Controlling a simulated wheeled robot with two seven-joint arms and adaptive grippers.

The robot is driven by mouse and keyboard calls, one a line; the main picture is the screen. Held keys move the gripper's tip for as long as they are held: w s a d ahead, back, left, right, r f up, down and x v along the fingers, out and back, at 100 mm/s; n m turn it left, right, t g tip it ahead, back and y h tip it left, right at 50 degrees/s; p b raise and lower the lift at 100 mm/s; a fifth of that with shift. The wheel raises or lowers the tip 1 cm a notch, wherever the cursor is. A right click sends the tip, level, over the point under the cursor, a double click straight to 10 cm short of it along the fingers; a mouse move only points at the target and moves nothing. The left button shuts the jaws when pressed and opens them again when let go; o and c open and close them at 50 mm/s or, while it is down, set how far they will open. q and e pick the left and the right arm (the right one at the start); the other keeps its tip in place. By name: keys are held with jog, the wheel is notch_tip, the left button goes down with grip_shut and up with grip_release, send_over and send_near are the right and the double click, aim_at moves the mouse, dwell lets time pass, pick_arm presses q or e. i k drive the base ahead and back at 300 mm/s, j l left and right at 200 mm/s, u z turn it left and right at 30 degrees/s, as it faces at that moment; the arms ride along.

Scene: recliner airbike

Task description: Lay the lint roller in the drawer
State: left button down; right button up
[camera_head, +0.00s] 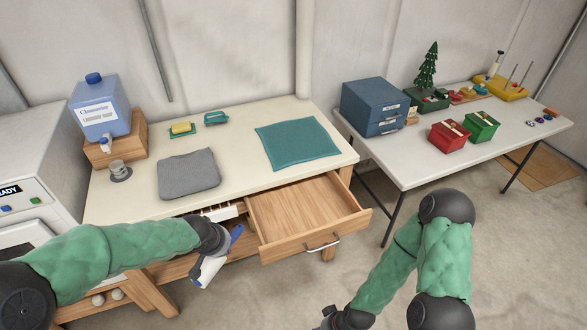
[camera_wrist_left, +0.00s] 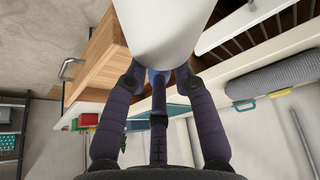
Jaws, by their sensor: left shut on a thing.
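The lint roller (camera_head: 207,270) has a white roll and a blue handle. My left gripper (camera_head: 226,243) is shut on it and holds it just left of the drawer, in front of the table. In the left wrist view, the white roll (camera_wrist_left: 172,28) fills the top centre, beyond the fingers (camera_wrist_left: 158,82). The wooden drawer (camera_head: 295,205) is pulled open below the tabletop, and its visible inside is empty. It also shows in the left wrist view (camera_wrist_left: 98,58). My right gripper (camera_head: 330,319) is partly cut off at the bottom edge, and its fingers are not clear.
The white table (camera_head: 235,180) carries a grey folded cloth (camera_head: 188,173), a teal mat (camera_head: 298,143), a sponge and a brush. A cleaner jug (camera_head: 100,107) stands on a wooden block at left. A second table (camera_head: 430,160) at right holds blue drawers and boxes.

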aim_at(285, 212)
jog(key=i+l+z, duration=0.7)
jog(key=i+l, duration=0.35)
jog(key=i, duration=0.15)
jog(key=i+l+u, duration=0.1)
jog(key=u, duration=0.3)
jog(key=i+l+u, duration=0.15)
jog(key=u, duration=0.2)
jog(key=i+l+u, duration=0.2)
jog(key=u, duration=0.2)
jog(key=i+l+u, duration=0.15)
jog(key=u, duration=0.2)
jog(key=l, duration=0.1)
